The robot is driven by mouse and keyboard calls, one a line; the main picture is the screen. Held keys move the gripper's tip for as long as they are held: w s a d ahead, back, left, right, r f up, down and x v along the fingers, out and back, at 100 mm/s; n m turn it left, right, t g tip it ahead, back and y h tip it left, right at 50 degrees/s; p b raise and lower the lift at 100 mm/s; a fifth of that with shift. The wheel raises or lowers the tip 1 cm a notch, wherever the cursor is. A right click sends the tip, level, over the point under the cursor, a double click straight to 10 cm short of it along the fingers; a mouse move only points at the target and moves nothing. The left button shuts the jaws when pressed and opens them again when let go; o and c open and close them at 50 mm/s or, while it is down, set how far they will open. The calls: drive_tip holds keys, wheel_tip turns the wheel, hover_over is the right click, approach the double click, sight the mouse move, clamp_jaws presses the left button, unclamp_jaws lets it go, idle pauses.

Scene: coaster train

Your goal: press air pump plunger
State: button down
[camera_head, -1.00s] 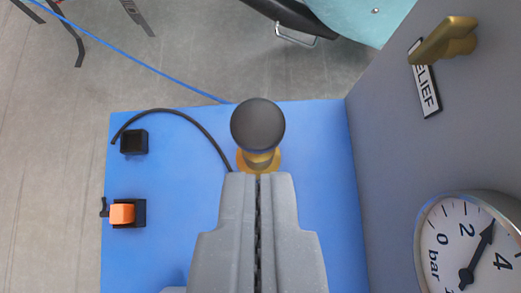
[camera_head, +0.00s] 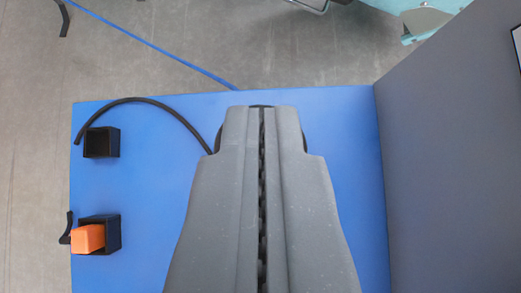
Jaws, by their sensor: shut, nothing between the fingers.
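The air pump plunger is almost wholly hidden under my gripper (camera_head: 262,110). Only thin dark curved edges (camera_head: 218,140) show to the left, to the right and just past the fingertips; they look like the rim of its black round knob. The brass-coloured part of the pump is out of sight. My gripper is shut and empty, its fingers side by side over the knob. I cannot tell whether the fingertips touch it or how far down it is.
The pump stands on a blue board (camera_head: 150,190). A black hose (camera_head: 150,100) curves to the left. A black square socket (camera_head: 101,142) and an orange block (camera_head: 88,239) in a black holder sit at left. A grey panel (camera_head: 450,150) rises at right.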

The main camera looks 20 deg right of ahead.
drive_tip(key=shift+s+f+p, duration=0.1)
drive_tip(key=shift+f+p, duration=0.25)
drive_tip(key=shift+f, duration=1.35)
drive_tip(key=shift+f, duration=0.1)
wheel_tip(320, 180, down, 5)
drive_tip(key=b, duration=0.5)
drive_tip(key=shift+s+f, duration=0.1)
drive_tip(key=shift+f, duration=0.1)
drive_tip(key=shift+s+f, duration=0.15)
drive_tip(key=r, duration=0.2)
drive_tip(key=r+p, duration=0.1)
drive_tip(key=r, duration=0.2)
drive_tip(key=shift+w+a, duration=0.1)
drive_tip(key=shift+w, duration=0.1)
drive_tip(key=b+v, duration=0.2)
drive_tip(key=v, duration=0.7)
drive_tip(key=shift+s, duration=0.3)
